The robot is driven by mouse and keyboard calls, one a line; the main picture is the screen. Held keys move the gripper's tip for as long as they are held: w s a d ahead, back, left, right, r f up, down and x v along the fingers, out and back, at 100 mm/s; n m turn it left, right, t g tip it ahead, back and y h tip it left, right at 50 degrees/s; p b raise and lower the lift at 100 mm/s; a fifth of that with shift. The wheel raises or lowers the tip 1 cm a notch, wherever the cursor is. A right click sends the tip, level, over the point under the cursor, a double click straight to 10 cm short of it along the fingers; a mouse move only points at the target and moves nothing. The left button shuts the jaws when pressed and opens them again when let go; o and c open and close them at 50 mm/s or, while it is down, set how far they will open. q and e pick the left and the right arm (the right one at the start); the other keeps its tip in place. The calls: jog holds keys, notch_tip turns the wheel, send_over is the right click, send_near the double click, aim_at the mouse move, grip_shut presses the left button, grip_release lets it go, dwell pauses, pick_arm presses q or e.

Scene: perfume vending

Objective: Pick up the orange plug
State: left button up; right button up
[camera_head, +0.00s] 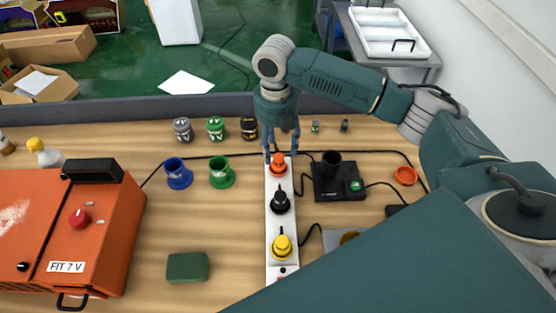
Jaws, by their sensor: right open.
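The orange plug (278,165) sits at the far end of a white power strip (281,223) on the wooden table. A black plug (280,201) and a yellow plug (282,246) sit nearer on the same strip. My right gripper (280,154) points down at the orange plug, with its fingers spread to either side of the plug's far part. It is open; whether the fingers touch the plug cannot be told. My left gripper is not in view.
A black device (338,188) with cables stands right of the strip. Blue (178,174) and green (222,172) cups stand to its left. An orange machine (75,230) fills the left side. A green block (187,267) lies in front. Bare table lies between them.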

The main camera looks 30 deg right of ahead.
aim_at(278, 156)
jog(key=shift+f+p, duration=0.35)
jog(key=shift+f, duration=0.3)
notch_tip(278, 156, down, 4)
jog(key=shift+s+r+p, duration=0.1)
jog(key=shift+r+p, duration=0.05)
jog(key=shift+p, duration=0.65)
jog(key=shift+d+f, duration=0.1)
jog(key=shift+f, duration=0.3)
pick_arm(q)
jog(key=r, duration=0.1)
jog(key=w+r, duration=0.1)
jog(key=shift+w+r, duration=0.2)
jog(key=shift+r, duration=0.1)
pick_arm(e)
jog(key=shift+c, duration=0.2)
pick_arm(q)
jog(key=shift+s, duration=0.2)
pick_arm(e)
jog(key=c, duration=1.2)
